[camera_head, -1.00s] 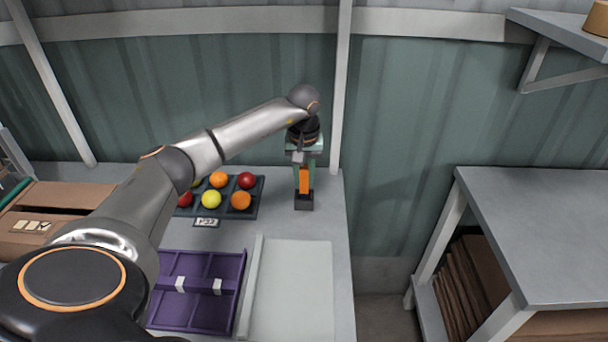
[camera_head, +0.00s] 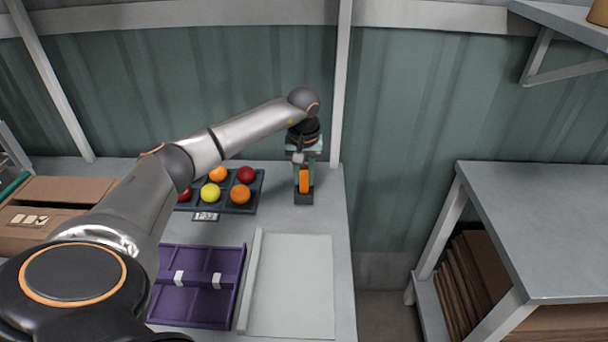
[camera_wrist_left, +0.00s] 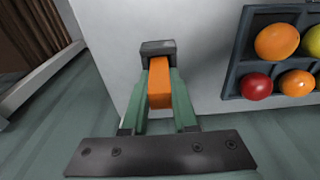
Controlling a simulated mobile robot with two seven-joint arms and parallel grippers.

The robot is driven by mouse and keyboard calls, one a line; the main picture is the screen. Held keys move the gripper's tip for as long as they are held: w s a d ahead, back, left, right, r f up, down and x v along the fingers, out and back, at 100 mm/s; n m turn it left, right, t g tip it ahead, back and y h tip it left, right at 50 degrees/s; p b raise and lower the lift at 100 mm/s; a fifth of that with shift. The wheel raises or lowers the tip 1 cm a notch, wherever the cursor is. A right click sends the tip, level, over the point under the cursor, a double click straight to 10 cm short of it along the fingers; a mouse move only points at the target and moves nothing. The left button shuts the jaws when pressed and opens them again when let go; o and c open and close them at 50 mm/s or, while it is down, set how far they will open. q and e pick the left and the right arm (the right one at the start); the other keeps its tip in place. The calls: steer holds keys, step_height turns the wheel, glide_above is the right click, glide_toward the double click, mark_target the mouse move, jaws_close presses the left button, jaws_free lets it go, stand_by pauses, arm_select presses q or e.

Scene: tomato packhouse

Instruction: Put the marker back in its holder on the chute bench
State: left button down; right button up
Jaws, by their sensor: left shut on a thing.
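The orange marker (camera_head: 304,180) is upright at the back right corner of the chute bench (camera_head: 336,215). My left gripper (camera_head: 304,172) points down and is shut on it. The dark holder (camera_head: 304,200) stands on the bench directly under the marker. In the left wrist view the green fingers (camera_wrist_left: 159,78) flank the marker (camera_wrist_left: 159,92), and its far end meets the holder (camera_wrist_left: 157,47). The marker's lower end is hidden, so I cannot tell how deep it sits. My right gripper is not in view.
A dark tray (camera_head: 231,209) with red, orange and yellow tomatoes is left of the holder. A purple divided tray (camera_head: 194,308) and a pale flat board (camera_head: 292,290) lie nearer. A cardboard box (camera_head: 60,190) is at left. A grey table (camera_head: 540,225) stands at right, across a gap.

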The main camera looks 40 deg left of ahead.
arm_select(q)
steer(key=shift+f, duration=0.1)
steer(key=c, duration=0.6)
jaws_free()
steer(key=c, duration=0.3)
step_height(320, 180, up, 7)
steer(key=p, duration=0.6)
stand_by(0.5)
